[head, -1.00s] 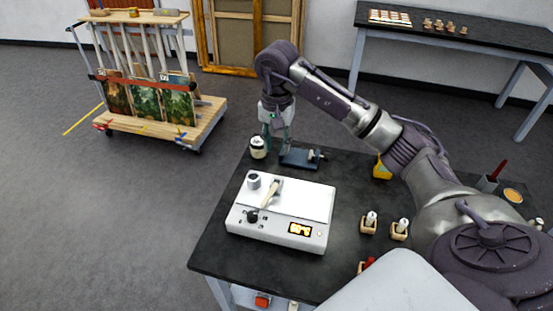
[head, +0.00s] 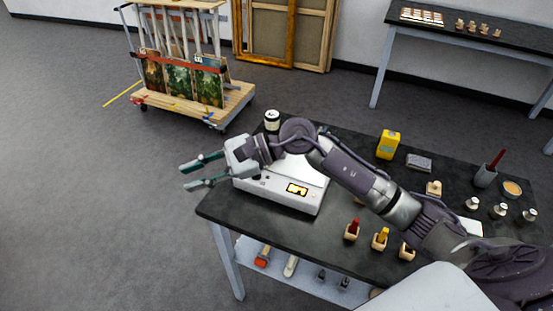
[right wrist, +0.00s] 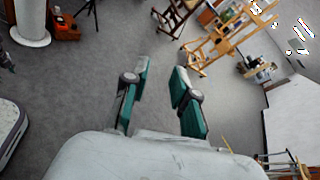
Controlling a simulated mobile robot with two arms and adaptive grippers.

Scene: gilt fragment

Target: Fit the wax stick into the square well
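My right gripper (head: 186,178) is open and empty, out past the left edge of the black table (head: 270,232). It also shows in the right wrist view (right wrist: 160,82), its two green fingers apart over grey floor. I cannot tell which of these is the wax stick. No square well can be made out; my right arm hides part of the table. My left gripper is out of view.
A white device (head: 290,196) with a lit display sits under my right wrist. Metal weights (head: 500,210) and a cup (head: 485,176) stand at the right. A picture cart (head: 215,112) is beyond the table.

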